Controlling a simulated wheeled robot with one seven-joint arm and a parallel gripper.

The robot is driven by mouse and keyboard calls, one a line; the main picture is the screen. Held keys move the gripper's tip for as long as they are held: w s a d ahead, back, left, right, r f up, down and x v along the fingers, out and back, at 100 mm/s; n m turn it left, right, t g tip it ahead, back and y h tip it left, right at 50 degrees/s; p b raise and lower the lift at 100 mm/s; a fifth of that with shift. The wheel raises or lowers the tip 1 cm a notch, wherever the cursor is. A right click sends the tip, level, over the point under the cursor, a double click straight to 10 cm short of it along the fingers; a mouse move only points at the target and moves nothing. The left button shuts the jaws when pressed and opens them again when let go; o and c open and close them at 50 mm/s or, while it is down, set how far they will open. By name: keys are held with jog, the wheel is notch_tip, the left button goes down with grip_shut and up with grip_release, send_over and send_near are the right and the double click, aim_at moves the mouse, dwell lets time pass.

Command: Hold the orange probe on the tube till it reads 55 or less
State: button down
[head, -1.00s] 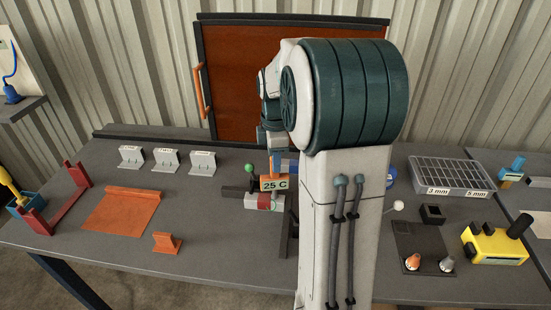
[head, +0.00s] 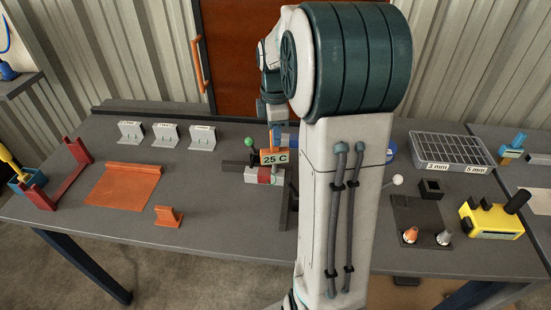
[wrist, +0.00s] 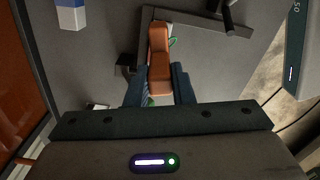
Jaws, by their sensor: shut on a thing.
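My gripper (head: 275,130) points down over the middle of the table. In the wrist view my gripper (wrist: 160,76) has its dark fingers shut on the orange probe (wrist: 159,48). In the head view the orange probe (head: 273,157) shows a label reading "25 C". It is right above a low grey piece with a red part (head: 265,176), which looks like the tube in its holder. Whether the probe tip touches it is hard to tell; my arm and the probe hide part of it.
A green ball (head: 249,142) on a stem and a dark block (head: 236,166) stand close at the left. An orange sheet stand (head: 125,185) lies left, a yellow device (head: 490,218) far right. The front middle table is clear.

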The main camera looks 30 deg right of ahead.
jog(key=shift+r, duration=0.1)
notch_tip(320, 180, up, 8)
jog(key=p, duration=0.6)
dwell(0.5)
dwell(0.4)
